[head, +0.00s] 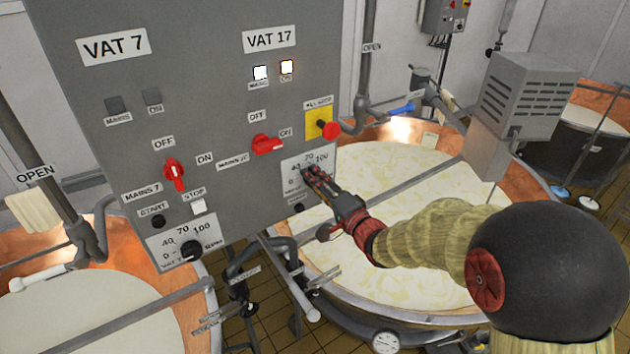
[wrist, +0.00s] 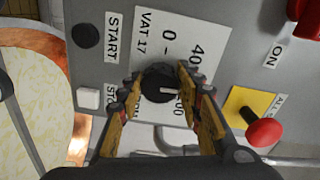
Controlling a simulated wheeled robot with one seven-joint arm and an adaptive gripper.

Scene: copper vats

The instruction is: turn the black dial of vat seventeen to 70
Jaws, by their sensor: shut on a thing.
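The black dial (wrist: 159,84) of vat seventeen sits on its white scale plate (wrist: 150,45), which also shows in the head view (head: 291,165). My gripper (head: 311,174) reaches the plate from the right. In the wrist view its two fingers are shut on the dial, one on each side. The dial's white mark points right in that view, which is up on the panel, between the 40 and the partly covered 100. The 70 is hidden behind a finger in the wrist view but shows above the gripper in the head view. The dial is mostly hidden there.
A red stop button on a yellow plate (head: 318,118) and a red switch (head: 268,144) sit close above the plate. Vat seven's similar dial (head: 191,249) is at lower left on the panel. The open vat (head: 400,230) lies below my arm, with pipes around it.

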